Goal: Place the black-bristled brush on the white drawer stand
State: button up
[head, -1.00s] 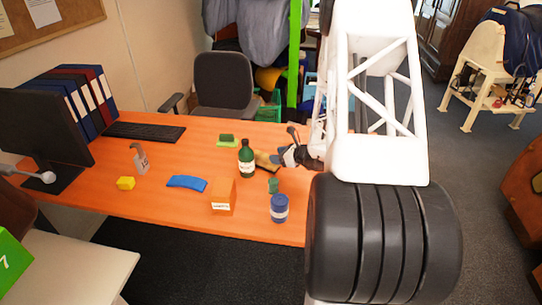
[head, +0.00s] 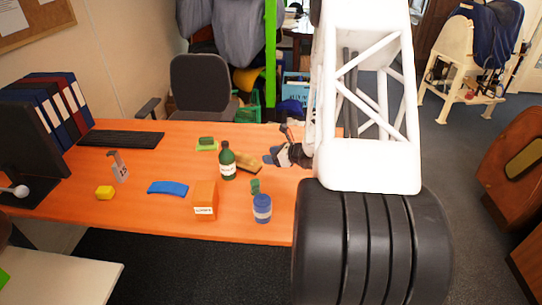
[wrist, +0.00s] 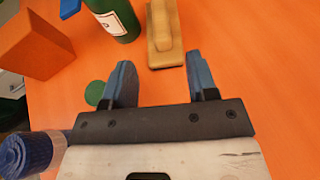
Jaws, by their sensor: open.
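A tan wooden brush (head: 248,162) lies on the orange desk, just right of the green bottle. It also shows in the wrist view (wrist: 163,38), handle side up; its bristles are not clear to see. My gripper (head: 279,158) is low over the desk, to the right of the brush. In the wrist view my gripper (wrist: 160,72) is open and empty, with the brush beyond its fingertips and apart from them. A white-topped stand (head: 70,265), seemingly the drawer stand, is at the lower left; its drawers are not in view.
A green bottle (head: 227,162) stands close beside the brush. An orange box (head: 205,200), a blue jar (head: 262,208) and a blue curved piece (head: 168,188) are nearer the front edge.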

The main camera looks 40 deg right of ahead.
jog(key=shift+a, duration=0.1)
jog(key=s+a+r+n+g+y, duration=0.1)
jog(key=s+a+r+n+g, duration=0.15)
jog(key=a+r+n, duration=0.5)
jog(key=s+a+r+n+g+y, duration=0.1)
jog(key=s+a+r+n+g, duration=0.2)
jog(key=a, duration=0.7)
jog(key=s+a+r+n+g+y, duration=0.1)
jog(key=s+a+r+n+g, duration=0.1)
jog(key=a+r+n, duration=0.45)
jog(key=s+a+r+n+g+h, duration=0.1)
jog(key=s+a+r+n+h, duration=0.3)
jog(key=s+a+n, duration=0.3)
jog(key=s+a+r+n+g+h, duration=0.1)
jog(key=s+a+r+n+h, duration=0.3)
jog(key=s, duration=1.1)
jog(key=shift+s+a+r+n, duration=0.3)
jog(key=shift+a+r+n, duration=1)
jog(key=shift+a+n, duration=0.5)
jog(key=shift+o, duration=0.4)
jog(key=shift+w, duration=0.15)
